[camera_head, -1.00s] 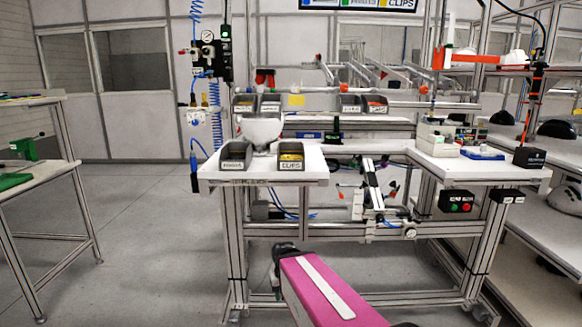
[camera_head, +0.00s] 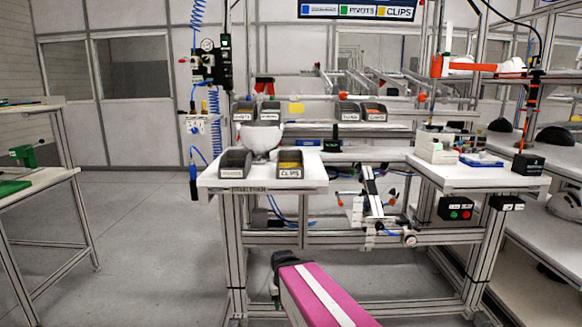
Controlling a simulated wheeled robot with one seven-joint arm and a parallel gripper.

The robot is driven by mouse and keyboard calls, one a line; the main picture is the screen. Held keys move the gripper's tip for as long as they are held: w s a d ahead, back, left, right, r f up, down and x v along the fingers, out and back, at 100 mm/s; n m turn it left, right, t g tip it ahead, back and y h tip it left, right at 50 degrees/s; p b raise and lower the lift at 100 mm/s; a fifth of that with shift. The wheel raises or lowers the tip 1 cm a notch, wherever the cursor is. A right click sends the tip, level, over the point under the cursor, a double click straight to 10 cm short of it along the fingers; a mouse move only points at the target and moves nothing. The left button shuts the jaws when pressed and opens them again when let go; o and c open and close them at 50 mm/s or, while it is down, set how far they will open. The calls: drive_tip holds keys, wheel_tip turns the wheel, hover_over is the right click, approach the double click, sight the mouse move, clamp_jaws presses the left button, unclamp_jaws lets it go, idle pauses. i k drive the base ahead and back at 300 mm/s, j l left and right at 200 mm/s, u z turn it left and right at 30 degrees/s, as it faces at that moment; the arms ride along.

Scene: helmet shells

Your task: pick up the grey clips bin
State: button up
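The grey clips bin (camera_head: 290,172) sits on the left part of the white workbench top (camera_head: 208,183), near its front edge. It has a white label reading CLIPS and yellow content. A second dark grey bin (camera_head: 235,164) stands to its left, a gap between them. My arm shows at the bottom centre as a pink link with a white stripe, below and in front of the bench. My gripper cannot be made out, so its opening is hidden.
A white helmet shell (camera_head: 259,139) stands behind the two bins. More small bins (camera_head: 348,110) sit on the rear shelf. White boxes (camera_head: 436,148) and a blue tray (camera_head: 481,160) lie on the bench's right part. A side table (camera_head: 60,172) stands at far left; the floor between is clear.

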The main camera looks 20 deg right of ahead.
sight(290, 162)
drive_tip(key=z, duration=0.35)
drive_tip(key=k+j+z, duration=0.15)
drive_tip(key=z, duration=0.25)
drive_tip(key=k+j+z, duration=0.2)
drive_tip(key=j+z, duration=0.2)
drive_tip(key=k+j+z, duration=0.1)
drive_tip(key=k+z, duration=0.15)
drive_tip(key=z, duration=0.15)
drive_tip(key=k+j, duration=0.1)
drive_tip(key=i, duration=0.3)
